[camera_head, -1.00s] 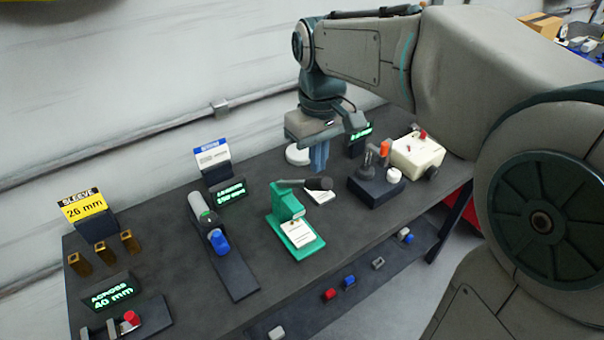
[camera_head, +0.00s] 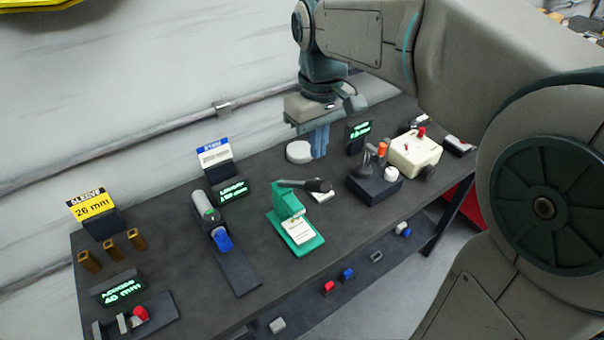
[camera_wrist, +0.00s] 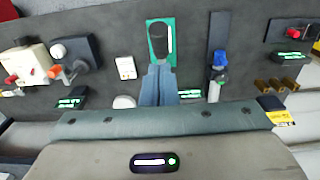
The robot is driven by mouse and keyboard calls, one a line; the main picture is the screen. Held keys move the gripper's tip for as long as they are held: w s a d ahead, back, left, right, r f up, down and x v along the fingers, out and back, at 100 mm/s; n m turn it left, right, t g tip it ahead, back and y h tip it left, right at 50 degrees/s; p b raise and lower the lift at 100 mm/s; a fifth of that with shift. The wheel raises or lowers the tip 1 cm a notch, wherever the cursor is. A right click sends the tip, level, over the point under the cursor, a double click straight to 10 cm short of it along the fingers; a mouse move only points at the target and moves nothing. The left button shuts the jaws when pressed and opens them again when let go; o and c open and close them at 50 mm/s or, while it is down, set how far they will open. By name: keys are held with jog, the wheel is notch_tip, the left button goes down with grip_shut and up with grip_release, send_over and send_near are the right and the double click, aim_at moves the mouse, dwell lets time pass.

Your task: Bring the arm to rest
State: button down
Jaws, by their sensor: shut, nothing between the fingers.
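My gripper (camera_head: 319,141) hangs from my arm over the back part of the dark bench (camera_head: 262,240), pointing down. In the wrist view its blue-grey fingers (camera_wrist: 159,84) lie together with nothing between them. In the head view the fingers are beside a round white disc (camera_head: 299,152), behind the green press (camera_head: 292,220) with its black-knobbed lever. In the wrist view the green press (camera_wrist: 172,50) shows just beyond the fingertips. I cannot tell the exact height of the fingertips above the bench.
A dark block with an orange-tipped part (camera_head: 375,185) and a cream box (camera_head: 415,153) stand to the right. A device with a blue knob (camera_head: 222,240), a yellow sleeve sign (camera_head: 93,207) and brass pieces (camera_head: 112,250) are to the left. The wall (camera_head: 110,120) is close behind.

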jog(key=shift+r, duration=0.2)
dwell(0.3)
jog(key=s+d+f+m+t+b, duration=0.3)
jog(key=s+d+f+m, duration=0.3)
jog(key=s+d+f, duration=0.3)
jog(key=s+d, duration=0.3)
jog(key=shift+s+f+m+t, duration=0.35)
jog(key=shift+f+m+t, duration=0.05)
jog(key=shift+d, duration=0.1)
dwell(0.9)
